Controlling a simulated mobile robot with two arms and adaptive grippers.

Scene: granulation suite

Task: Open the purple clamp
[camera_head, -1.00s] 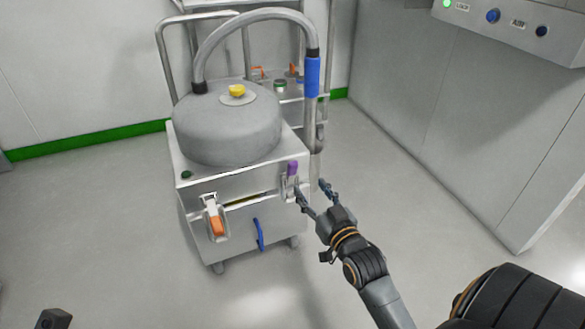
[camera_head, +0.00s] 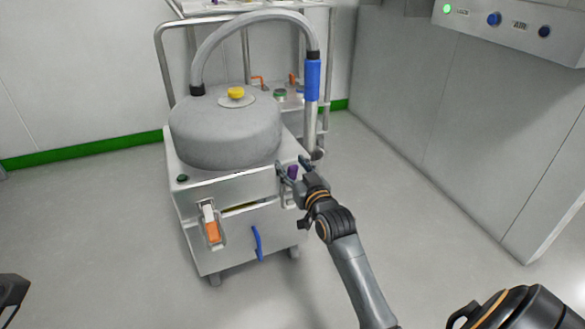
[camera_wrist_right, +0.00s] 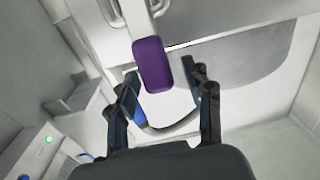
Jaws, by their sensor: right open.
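The purple clamp (camera_head: 292,173) sits at the right end of the front face of the grey machine (camera_head: 225,133). Its purple grip shows large in the right wrist view (camera_wrist_right: 152,64), attached to a pale metal lever. My right gripper (camera_head: 293,165) is open at the clamp, one finger on each side of the purple grip in the head view. In the right wrist view my right gripper (camera_wrist_right: 161,78) has the purple grip between and just beyond its fingertips; I cannot tell whether they touch. A dark piece of my left gripper (camera_head: 12,290) shows at the lower left edge, mostly cut off.
An orange clamp (camera_head: 212,232) is at the left of the same front face, with a blue handle (camera_head: 258,243) between. A hose with a blue sleeve (camera_head: 312,80) arches over the machine. A trolley (camera_head: 325,110) stands behind. The floor in front is clear.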

